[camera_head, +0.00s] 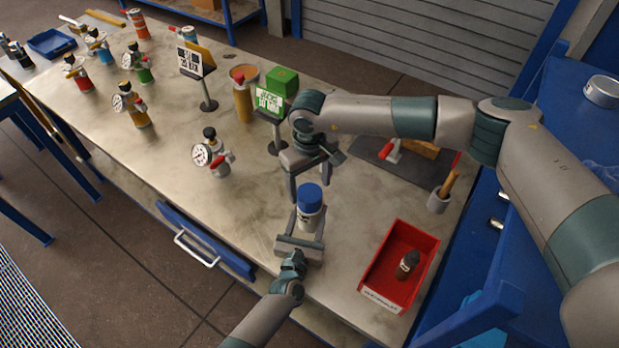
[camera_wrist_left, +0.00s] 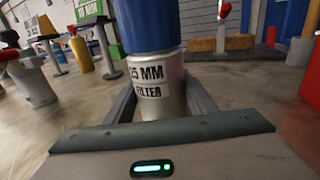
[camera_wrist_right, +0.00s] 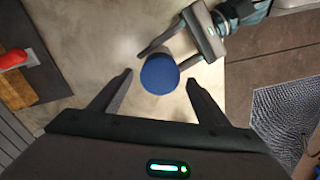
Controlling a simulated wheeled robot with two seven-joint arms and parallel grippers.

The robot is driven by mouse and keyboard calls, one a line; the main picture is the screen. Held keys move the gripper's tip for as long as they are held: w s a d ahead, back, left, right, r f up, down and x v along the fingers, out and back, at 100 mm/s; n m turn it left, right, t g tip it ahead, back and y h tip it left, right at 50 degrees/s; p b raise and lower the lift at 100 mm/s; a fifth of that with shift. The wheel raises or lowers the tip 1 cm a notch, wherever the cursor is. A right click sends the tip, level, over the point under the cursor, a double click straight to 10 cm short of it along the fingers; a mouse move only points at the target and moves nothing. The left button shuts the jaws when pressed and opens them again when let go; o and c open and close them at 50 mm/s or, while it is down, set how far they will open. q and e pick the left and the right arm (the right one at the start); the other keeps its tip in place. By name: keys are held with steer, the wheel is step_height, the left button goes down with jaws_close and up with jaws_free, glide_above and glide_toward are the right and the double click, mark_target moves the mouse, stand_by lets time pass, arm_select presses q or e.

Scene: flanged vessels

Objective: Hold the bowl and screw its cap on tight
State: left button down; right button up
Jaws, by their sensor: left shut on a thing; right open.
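The bowl (camera_head: 309,222) is a silver cylinder, upright; its label reads "25 MM FILTER" in the left wrist view (camera_wrist_left: 155,92). The blue cap (camera_head: 309,193) sits on top of it; how far it is threaded I cannot tell. My left gripper (camera_head: 307,226) is shut on the bowl, a finger on each side, low near the table's front. My right gripper (camera_head: 309,183) is open above the cap, pointing down. In the right wrist view the round cap top (camera_wrist_right: 159,75) lies between the spread fingertips, with gaps on both sides.
A red bin (camera_head: 365,285) with a dark fitting inside stands to the right. The bench (camera_head: 165,165) is clear around the bowl.

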mark_target(310, 192)
steer(key=shift+f, duration=2.5)
steer(key=c, duration=1.1)
steer(key=shift+o, duration=0.2)
steer(key=m, duration=0.6)
steer(key=shift+m, duration=0.3)
steer(key=o, duration=1.1)
steer(key=shift+o, duration=0.2)
